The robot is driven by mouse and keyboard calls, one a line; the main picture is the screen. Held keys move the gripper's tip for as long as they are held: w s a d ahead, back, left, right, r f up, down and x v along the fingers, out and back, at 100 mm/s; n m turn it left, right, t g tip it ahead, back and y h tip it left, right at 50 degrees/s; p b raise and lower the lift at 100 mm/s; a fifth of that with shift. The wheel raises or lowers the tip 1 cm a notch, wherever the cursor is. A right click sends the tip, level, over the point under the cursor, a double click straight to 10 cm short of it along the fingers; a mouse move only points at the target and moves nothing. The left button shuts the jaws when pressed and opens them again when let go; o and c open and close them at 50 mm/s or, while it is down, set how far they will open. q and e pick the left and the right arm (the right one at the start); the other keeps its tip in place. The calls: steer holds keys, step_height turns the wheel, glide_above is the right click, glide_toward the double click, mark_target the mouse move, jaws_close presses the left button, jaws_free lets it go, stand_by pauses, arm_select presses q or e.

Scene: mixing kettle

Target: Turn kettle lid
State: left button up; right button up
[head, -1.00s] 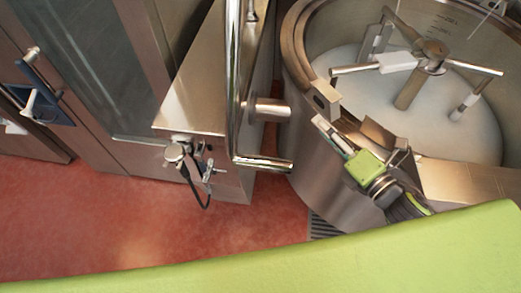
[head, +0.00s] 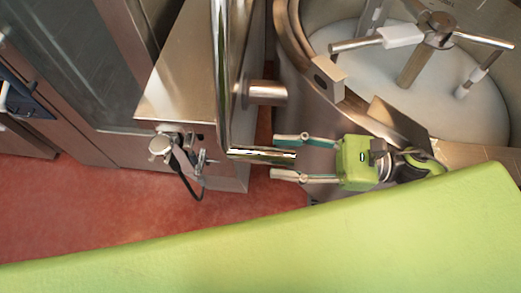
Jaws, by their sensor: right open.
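The open mixing kettle (head: 300,75) stands at the right, with pale contents (head: 420,100) and a steel stirrer (head: 411,68) inside. A polished bent tube handle (head: 220,80) runs down left of the kettle and ends in a short bar (head: 262,154) pointing right. My right gripper (head: 274,157) is open and points left. In the picture its two fingers lie above and below the tip of that bar; I cannot tell whether they touch it. No lid covers the kettle's opening. My left gripper is not in view.
A steel cabinet (head: 180,85) with a valve fitting and black cable (head: 185,180) stands left of the kettle. A block (head: 329,78) sits on the kettle rim close above my gripper. Red floor (head: 90,205) is clear at lower left.

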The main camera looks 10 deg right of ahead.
mark_target(260, 155)
steer(key=p+x, duration=0.1)
steer(key=x, duration=0.3)
steer(key=shift+a+r, duration=0.1)
steer(key=shift+r, duration=0.1)
steer(key=shift+w+a+f+p, duration=0.15)
steer(key=shift+a+p, duration=0.2)
steer(key=shift+a, duration=0.05)
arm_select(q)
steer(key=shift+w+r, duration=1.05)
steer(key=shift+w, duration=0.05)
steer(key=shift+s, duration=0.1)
